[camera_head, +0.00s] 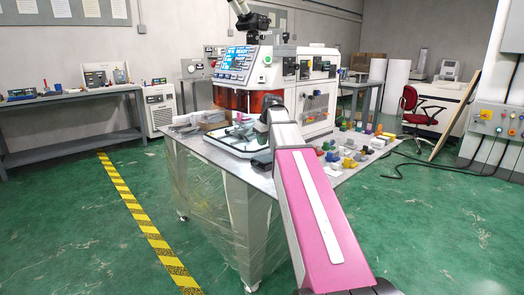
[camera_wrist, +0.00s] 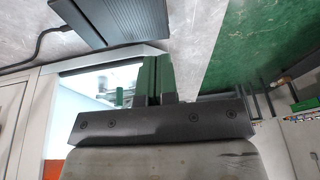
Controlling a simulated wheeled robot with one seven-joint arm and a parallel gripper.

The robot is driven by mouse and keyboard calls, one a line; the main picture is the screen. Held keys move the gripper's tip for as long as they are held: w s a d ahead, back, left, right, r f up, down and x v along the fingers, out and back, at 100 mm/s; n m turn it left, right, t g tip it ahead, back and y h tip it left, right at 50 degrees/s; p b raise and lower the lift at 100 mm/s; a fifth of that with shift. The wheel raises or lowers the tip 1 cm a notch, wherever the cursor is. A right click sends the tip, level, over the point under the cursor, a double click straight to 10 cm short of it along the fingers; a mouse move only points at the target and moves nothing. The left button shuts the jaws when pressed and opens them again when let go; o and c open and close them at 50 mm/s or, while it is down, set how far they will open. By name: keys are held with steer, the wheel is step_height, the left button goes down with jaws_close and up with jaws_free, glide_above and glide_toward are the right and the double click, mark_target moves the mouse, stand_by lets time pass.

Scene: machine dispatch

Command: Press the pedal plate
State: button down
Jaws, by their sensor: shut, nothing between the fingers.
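The pedal plate (camera_wrist: 120,20) is a dark, ribbed plate at the top of the wrist view, with a black cable leaving its left side. It lies on a grey surface. A small dark block at the table's near edge in the head view (camera_head: 262,161) looks like the same pedal, partly behind my arm. My gripper (camera_wrist: 158,60) is shut and empty. Its fingertips show just below and to the right of the pedal plate in the picture, apart from it. In the head view my arm hides most of the gripper.
A machine (camera_head: 318,97) with a lit panel stands on the grey table (camera_head: 205,150). A white-rimmed tray (camera_head: 222,146) lies left of my arm. Several small coloured parts lie on the table's right side. Green floor is open to the left, with a yellow-black stripe.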

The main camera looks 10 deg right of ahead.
mark_target(261, 159)
steer(key=v, duration=0.5)
steer(key=shift+s+a+r, duration=0.2)
steer(key=shift+s+a, duration=0.05)
steer(key=shift+a, duration=0.1)
steer(key=shift+w+d, duration=0.1)
stand_by(0.3)
steer(key=shift+w+d+r, duration=0.25)
steer(key=shift+d+r, duration=0.2)
steer(key=shift+d, duration=0.1)
steer(key=shift+w+d+r, duration=0.25)
steer(key=shift+d+r, duration=0.15)
steer(key=shift+d, duration=0.1)
steer(key=shift+f, duration=0.1)
steer(key=x, duration=0.8)
steer(key=s+x, duration=0.1)
steer(key=x, duration=0.3)
steer(key=shift+f, duration=0.95)
